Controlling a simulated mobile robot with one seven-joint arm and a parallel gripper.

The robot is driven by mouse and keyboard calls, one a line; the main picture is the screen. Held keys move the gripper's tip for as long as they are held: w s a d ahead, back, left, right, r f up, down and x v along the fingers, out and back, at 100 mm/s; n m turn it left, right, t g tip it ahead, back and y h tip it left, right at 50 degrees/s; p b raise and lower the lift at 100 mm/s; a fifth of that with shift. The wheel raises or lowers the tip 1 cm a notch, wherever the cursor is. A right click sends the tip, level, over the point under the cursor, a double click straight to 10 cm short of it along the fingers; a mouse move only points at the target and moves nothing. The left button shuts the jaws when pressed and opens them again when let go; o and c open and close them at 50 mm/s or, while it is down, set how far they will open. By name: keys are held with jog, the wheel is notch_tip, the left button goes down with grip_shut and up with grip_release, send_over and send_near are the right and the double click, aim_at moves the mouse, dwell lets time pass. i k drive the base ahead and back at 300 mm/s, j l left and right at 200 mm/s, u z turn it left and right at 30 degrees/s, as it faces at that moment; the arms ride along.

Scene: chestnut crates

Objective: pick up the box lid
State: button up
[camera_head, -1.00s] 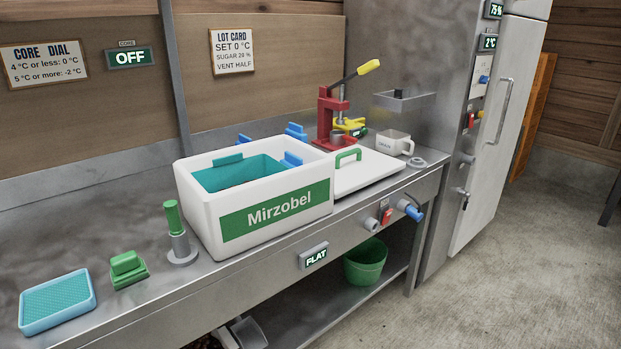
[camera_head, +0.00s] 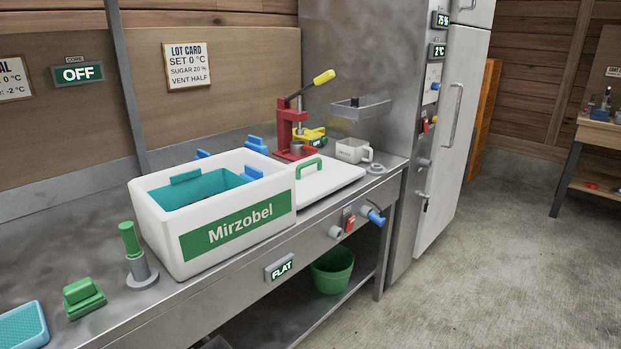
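The box lid (camera_head: 330,179) is a flat white slab with a green handle (camera_head: 308,168) on top. It lies on the steel counter just right of the white box (camera_head: 163,232), which has a green "Mirzobel" label and is open, with a teal inside. The lid's left part is partly hidden by the box's right end. My gripper does not show in the head view.
The floor at right is clear.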

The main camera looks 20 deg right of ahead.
aim_at(317, 176)
jog(key=i+l+z, duration=0.1)
jog(key=z, duration=0.3)
jog(key=i+z, duration=0.15)
jog(key=z, duration=0.2)
jog(key=i+z, duration=0.25)
jog(key=i, duration=0.3)
jog(key=i+j+z, duration=0.25)
jog(key=i, duration=0.7)
